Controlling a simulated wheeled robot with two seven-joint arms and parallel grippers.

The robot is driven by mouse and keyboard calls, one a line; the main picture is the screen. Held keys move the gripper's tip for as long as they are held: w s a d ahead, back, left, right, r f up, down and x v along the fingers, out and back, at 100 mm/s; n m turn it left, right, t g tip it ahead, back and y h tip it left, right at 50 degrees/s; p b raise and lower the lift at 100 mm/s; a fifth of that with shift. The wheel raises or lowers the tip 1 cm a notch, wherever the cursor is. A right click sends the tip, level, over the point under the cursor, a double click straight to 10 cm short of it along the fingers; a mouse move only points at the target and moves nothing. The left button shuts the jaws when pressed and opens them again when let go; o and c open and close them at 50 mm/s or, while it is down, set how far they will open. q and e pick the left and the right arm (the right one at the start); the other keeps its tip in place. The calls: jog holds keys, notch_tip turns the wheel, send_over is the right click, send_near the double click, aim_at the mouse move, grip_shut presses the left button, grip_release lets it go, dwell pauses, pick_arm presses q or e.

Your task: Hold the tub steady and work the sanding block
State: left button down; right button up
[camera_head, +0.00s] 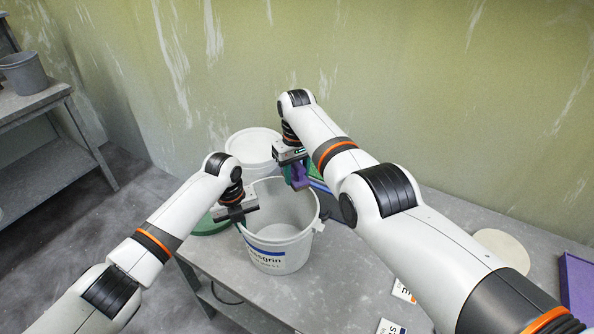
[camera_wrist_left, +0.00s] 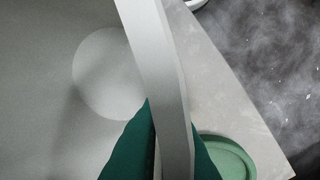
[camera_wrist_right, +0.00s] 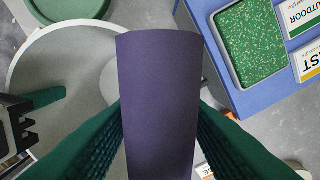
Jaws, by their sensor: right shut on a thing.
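The tub (camera_head: 283,258) is a white open pail with a blue-banded label, upright on the grey table. My left gripper (camera_head: 235,213) is at its left rim. In the left wrist view the green fingers (camera_wrist_left: 172,140) straddle the tub wall (camera_wrist_left: 160,60); whether they press on it is unclear. My right gripper (camera_head: 295,170) is shut on a purple block, likely the sanding block (camera_head: 299,184), above the tub's far right rim. In the right wrist view the block (camera_wrist_right: 160,100) stands between the green fingers and hides part of the tub (camera_wrist_right: 60,50).
A white lidded bucket (camera_head: 253,146) stands behind the tub. A green disc (camera_head: 205,226) lies left of it. A blue case (camera_wrist_right: 240,95) with a speckled green pad is close on the right. Cards, a beige disc (camera_head: 505,249) and a purple box (camera_head: 579,285) lie right.

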jog(key=s+a, duration=0.1)
jog(key=s, duration=0.2)
jog(key=shift+a+f, duration=0.15)
jog(key=shift+a, duration=0.25)
notch_tip(320, 180, up, 3)
jog(key=shift+r, duration=0.1)
dwell(0.4)
jog(key=shift+w, duration=0.1)
dwell(0.4)
